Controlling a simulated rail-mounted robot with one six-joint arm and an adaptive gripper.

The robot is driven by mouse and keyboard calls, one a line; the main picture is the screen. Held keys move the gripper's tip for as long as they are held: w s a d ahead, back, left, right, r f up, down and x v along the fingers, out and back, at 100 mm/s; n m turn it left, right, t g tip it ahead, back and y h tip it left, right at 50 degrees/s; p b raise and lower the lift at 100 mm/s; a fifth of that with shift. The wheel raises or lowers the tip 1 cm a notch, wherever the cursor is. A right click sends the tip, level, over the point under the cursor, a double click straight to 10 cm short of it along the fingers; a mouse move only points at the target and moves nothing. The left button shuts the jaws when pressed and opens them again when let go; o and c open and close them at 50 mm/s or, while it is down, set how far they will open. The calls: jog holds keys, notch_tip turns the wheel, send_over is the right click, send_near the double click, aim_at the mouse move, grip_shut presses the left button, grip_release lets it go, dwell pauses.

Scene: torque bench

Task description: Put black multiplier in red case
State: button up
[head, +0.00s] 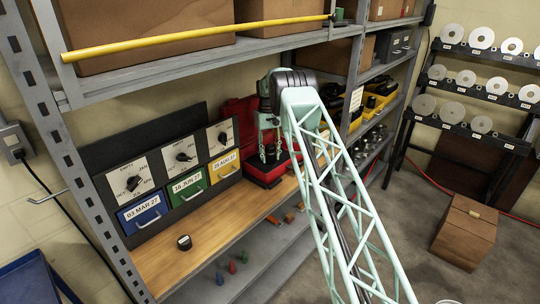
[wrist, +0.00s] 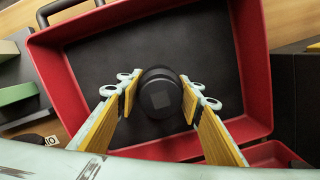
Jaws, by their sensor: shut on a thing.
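The red case (head: 262,174) stands open on the wooden bench, its lid raised behind my gripper. In the wrist view, the red case (wrist: 254,60) shows red walls around a dark inside. My gripper (head: 270,158) points down at the case. In the wrist view, my gripper (wrist: 160,98) has its yellow-padded fingers on either side of the black multiplier (wrist: 161,92), a round dark piece with a square mark on top. It lies within the case's outline there; I cannot tell whether it touches the floor. The arm hides part of the case in the head view.
A small dark round piece (head: 184,242) sits on the bench front. Labelled blue (head: 145,213), green (head: 188,188) and yellow (head: 224,165) drawers stand left. A yellow bar (head: 190,37) lies along the upper shelf. Yellow-black cases (head: 375,101) stand to the right.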

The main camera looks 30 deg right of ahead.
aim_at(270, 145)
dwell(0.4)
jog(key=o, duration=1.5)
jog(key=shift+f, duration=0.1)
jog(key=shift+w+r+p, duration=0.25)
jog(key=shift+r+p, duration=0.05)
jog(key=shift+r, duration=1.65)
jog(key=shift+w+r+p, duration=0.2)
jog(key=shift+r+p, duration=0.05)
jog(key=shift+r, duration=1.7)
